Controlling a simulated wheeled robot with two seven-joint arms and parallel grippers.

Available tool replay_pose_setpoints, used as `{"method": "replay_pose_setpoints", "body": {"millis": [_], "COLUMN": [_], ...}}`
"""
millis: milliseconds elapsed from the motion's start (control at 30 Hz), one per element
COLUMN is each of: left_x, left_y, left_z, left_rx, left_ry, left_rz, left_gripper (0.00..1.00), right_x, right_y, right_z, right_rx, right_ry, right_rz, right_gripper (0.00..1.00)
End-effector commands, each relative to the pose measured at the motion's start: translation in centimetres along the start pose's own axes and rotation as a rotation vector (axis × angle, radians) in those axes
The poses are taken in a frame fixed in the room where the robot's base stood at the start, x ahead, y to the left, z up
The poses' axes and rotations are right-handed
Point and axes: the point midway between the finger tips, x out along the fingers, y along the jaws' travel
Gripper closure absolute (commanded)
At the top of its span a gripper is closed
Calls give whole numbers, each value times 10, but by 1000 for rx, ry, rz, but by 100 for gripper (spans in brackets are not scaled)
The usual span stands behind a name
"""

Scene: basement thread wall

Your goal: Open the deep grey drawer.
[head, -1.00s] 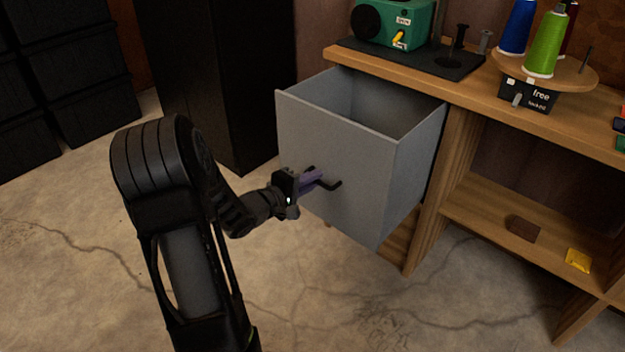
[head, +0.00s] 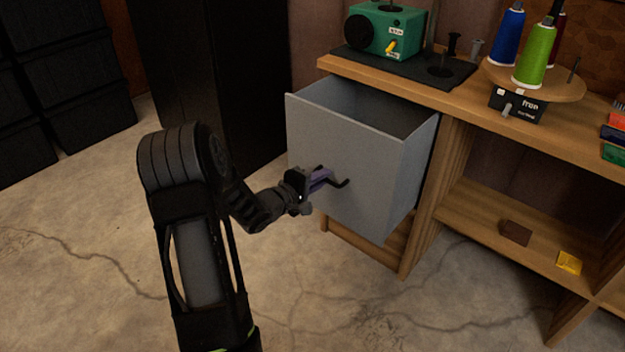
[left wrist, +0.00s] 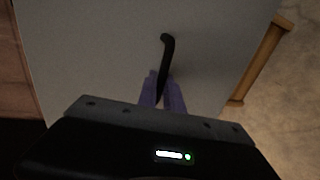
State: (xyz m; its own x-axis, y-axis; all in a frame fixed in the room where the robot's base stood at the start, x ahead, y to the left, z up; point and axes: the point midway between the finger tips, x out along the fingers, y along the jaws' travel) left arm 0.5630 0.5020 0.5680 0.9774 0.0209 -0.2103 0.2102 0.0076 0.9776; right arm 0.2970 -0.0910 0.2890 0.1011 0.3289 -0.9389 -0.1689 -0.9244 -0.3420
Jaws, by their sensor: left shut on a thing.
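The deep grey drawer (head: 345,150) stands partly pulled out of the wooden bench, its open top showing a dark inside. No contents are visible in it. Its front carries a black bar handle (head: 343,183). My left gripper (head: 322,179), with purple fingers, is shut on the handle at the drawer front. In the left wrist view the purple fingers (left wrist: 162,97) sit on both sides of the handle (left wrist: 167,55), against the grey front. My right gripper is not in view.
The wooden bench top (head: 440,98) holds a green machine (head: 385,30) on a dark mat and thread spools (head: 535,55) on a round stand. A tall black cabinet (head: 215,80) stands left of the drawer. The concrete floor (head: 90,240) in front is clear.

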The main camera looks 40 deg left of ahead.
Motion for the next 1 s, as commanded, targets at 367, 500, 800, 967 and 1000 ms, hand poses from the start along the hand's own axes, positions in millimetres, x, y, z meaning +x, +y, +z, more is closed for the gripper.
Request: {"method": "replay_pose_setpoints", "body": {"millis": [367, 500, 800, 967, 1000], "left_x": [1, 1, -14, -39, -46], "left_y": [-3, -2, 0, 1, 1], "left_z": [0, 0, -1, -1, -1], "left_rx": [-2, -1, -1, -1, -1], "left_ry": [0, 0, 3, 4, 4], "left_rz": [-4, -3, -3, -3, -4], "left_gripper": [80, 80, 80, 80, 80], "right_x": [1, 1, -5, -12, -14], "right_y": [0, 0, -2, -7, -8], "right_z": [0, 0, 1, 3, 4], "right_rx": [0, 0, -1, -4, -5], "right_ry": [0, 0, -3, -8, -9], "right_rz": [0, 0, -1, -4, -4], "right_gripper": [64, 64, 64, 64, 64]}}
